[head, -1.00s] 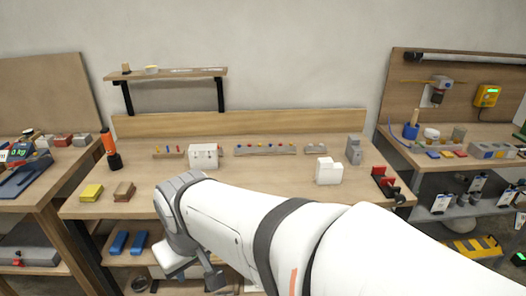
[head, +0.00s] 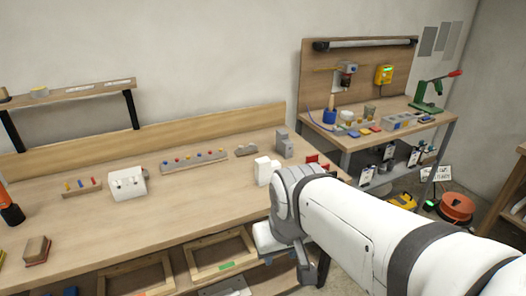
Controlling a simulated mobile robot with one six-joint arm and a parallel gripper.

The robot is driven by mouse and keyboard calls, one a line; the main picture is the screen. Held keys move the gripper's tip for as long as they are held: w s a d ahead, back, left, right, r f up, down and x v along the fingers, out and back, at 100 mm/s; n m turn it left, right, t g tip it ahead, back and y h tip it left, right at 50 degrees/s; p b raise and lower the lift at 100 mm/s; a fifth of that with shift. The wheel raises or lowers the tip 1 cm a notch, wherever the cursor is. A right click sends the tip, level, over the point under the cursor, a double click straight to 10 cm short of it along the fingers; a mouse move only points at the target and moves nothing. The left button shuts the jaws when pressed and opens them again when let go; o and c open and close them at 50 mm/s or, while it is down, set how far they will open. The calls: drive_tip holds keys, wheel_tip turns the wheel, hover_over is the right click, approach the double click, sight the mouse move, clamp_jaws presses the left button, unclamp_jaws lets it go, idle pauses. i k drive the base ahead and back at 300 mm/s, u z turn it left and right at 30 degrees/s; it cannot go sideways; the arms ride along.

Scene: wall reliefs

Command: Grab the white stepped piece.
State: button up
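The white stepped piece (head: 264,171) stands upright on the middle workbench (head: 190,205), near its right end. My arm's wrist is just right of it in the picture and may cover a little of its right side. My gripper (head: 290,252) hangs low at the end of the arm, in front of the bench's front edge and below the piece. It is apart from the piece. Its fingers are small and partly hidden by the wrist, so I cannot tell whether they are open or shut.
A grey block (head: 284,146) stands behind the white piece, and red parts (head: 316,162) lie to the right, partly behind my arm. A white box (head: 127,184) and a pegged strip (head: 194,161) are to the left. The bench front is mostly clear.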

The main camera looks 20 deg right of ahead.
sight(265, 169)
drive_tip(key=i, duration=1)
drive_tip(key=z, duration=0.05)
